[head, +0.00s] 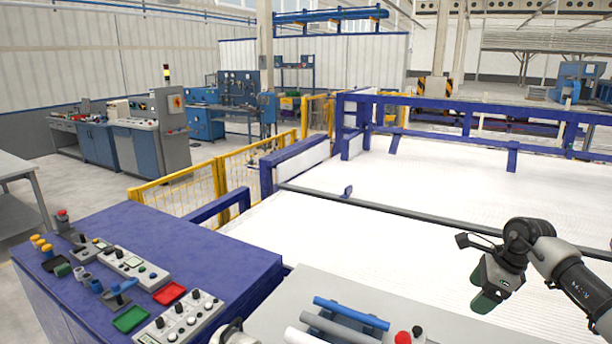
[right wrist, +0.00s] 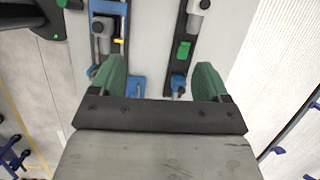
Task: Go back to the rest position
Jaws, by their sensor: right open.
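My right gripper (head: 487,292) hangs in the air at the right of the head view, above the white bed. In the right wrist view its two green fingers (right wrist: 160,76) stand wide apart with nothing between them. A blue pipe (head: 351,312) lies on the light grey worktop at the bottom of the head view, apart from the right gripper. A grey pipe (head: 322,335) lies in front of it, cut by the lower edge. My left gripper does not show.
A blue console (head: 190,238) with buttons and small red and green trays stands at the left. A blue frame (head: 480,112) and a dark rail (head: 400,214) cross the white bed (head: 400,180). Yellow fencing (head: 205,185) stands behind the console. A red button (head: 403,337) sits on the worktop.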

